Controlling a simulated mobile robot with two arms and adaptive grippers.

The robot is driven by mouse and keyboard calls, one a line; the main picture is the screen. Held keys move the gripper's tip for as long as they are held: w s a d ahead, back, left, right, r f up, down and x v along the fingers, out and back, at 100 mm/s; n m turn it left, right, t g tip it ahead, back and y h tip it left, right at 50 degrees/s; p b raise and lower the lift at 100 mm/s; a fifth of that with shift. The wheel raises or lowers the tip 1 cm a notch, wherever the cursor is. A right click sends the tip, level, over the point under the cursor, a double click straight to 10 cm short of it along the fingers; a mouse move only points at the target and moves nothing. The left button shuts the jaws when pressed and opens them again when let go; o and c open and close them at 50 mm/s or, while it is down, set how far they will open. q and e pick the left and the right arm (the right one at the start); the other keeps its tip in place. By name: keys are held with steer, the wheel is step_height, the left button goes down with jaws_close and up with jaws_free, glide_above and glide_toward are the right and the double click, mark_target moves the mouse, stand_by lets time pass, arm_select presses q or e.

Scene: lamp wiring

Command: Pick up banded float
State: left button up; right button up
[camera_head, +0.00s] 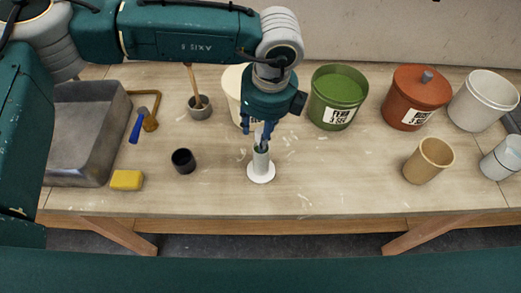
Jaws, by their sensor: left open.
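A slim pale grey upright piece (261,162) with a darker greenish top stands on a round white base (261,178) near the middle of the table. It may be the banded float; its bands are too small to make out. My left gripper (260,145) points down from above, with its blue fingers open at the top of this piece. The fingers partly hide the top, and I cannot tell whether they touch it. My right gripper is not in view.
A cream tub (233,88) stands close behind my left gripper. A green bucket (338,97), a red lidded bucket (416,97) and a tan cup (428,160) are to the right. A black cup (183,161), yellow sponge (126,180) and grey sink (85,130) are left.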

arm_select(q)
jaws_close()
steer(key=shift+r, duration=0.15)
steer(key=shift+r+b, duration=0.35)
steer(key=shift+r, duration=0.15)
step_height(320, 180, up, 19)
steer(key=b, duration=0.5)
steer(key=shift+f, duration=0.1)
